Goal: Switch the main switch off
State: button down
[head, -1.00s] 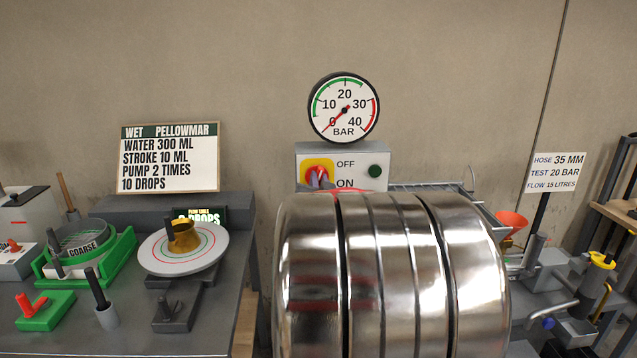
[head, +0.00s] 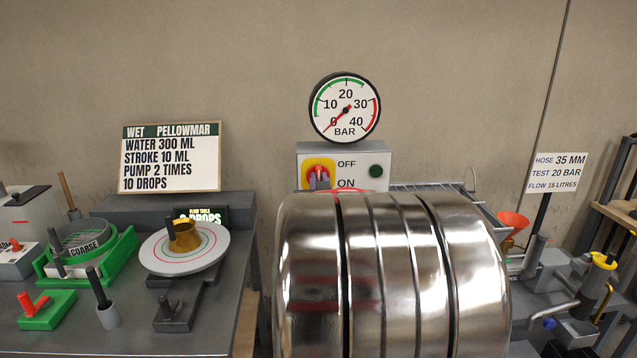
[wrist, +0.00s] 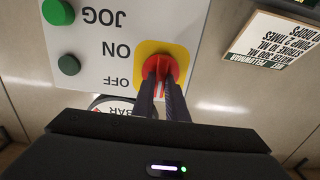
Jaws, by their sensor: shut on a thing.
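The main switch is a red knob (head: 318,169) on a yellow plate (head: 308,178), on a grey control box (head: 345,152) with OFF printed above ON. The knob also shows upside down in the wrist view (wrist: 173,67). My gripper (wrist: 160,80) is shut on the knob's handle, with one dark finger on each side. The handle stands about upright in the head view. Its lower part is hidden by my fingers. In the head view only the small grey ends of my gripper (head: 319,183) show in front of the knob.
My shiny arm links fill the middle front and hide the box's lower part. A pressure gauge (head: 345,107) above reads about 0. A green button (head: 376,172) sits right of the labels. A table (head: 235,275) with a flow table and tools stands left, a pump bench right.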

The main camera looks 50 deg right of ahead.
jog(key=shift+f, duration=0.15)
jog(key=c, duration=1.8)
grip_release()
jog(key=shift+o, duration=0.2)
jog(key=v, duration=1.3)
jog(key=shift+s+a, duration=0.3)
jog(key=shift+w, duration=0.1)
